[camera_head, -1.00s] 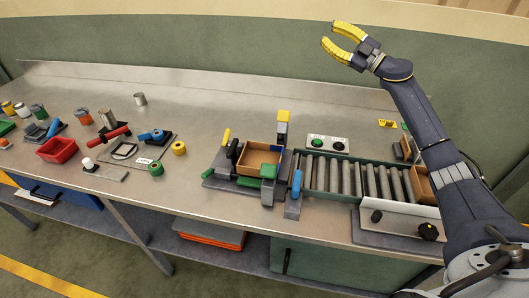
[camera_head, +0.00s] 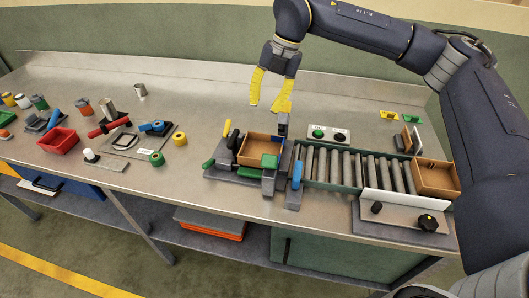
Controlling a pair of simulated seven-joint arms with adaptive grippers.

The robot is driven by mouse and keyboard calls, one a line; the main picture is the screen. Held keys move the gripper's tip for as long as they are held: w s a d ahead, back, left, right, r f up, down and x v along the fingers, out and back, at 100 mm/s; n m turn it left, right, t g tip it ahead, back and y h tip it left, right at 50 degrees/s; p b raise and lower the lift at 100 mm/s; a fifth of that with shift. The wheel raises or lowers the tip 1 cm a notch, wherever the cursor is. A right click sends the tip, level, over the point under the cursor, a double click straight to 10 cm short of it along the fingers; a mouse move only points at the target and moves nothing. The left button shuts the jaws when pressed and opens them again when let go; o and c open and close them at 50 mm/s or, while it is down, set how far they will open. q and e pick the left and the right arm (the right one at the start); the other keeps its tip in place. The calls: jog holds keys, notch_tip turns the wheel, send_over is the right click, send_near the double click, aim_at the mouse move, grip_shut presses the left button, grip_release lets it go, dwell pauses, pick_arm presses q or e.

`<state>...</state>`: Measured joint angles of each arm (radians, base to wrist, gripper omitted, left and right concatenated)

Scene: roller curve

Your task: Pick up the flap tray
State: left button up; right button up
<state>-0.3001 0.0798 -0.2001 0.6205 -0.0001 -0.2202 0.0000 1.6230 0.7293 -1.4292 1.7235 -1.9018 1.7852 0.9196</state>
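Two brown open trays are in view, and I cannot tell for sure which is the flap tray. One brown tray (camera_head: 258,147) sits in a grey fixture (camera_head: 224,172) with green, blue and yellow parts, left of the rollers. The other brown tray (camera_head: 436,173) stands at the right end of the roller track. My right gripper (camera_head: 267,106) has yellow fingers spread apart, pointing down, empty, above and behind the fixture tray. My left gripper is out of view.
The roller track (camera_head: 350,169) with green sides runs between the trays. A white-fronted panel with black knobs (camera_head: 405,212) stands before its right end. A button box (camera_head: 328,135) lies behind. A red bin (camera_head: 58,141) and several small items stand left. The bench's back middle is clear.

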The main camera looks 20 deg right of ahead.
aim_at(262, 150)
jog(key=s+d+f+h, duration=0.1)
jog(key=s+d+h, duration=0.15)
jog(key=d, duration=0.25)
jog(key=shift+h, duration=0.45)
jog(key=f, duration=1.1)
jog(key=w+f, duration=0.1)
jog(key=f, duration=0.5)
jog(key=shift+a, duration=0.1)
jog(key=shift+s, duration=0.1)
grip_shut()
jog(key=shift+r, duration=0.1)
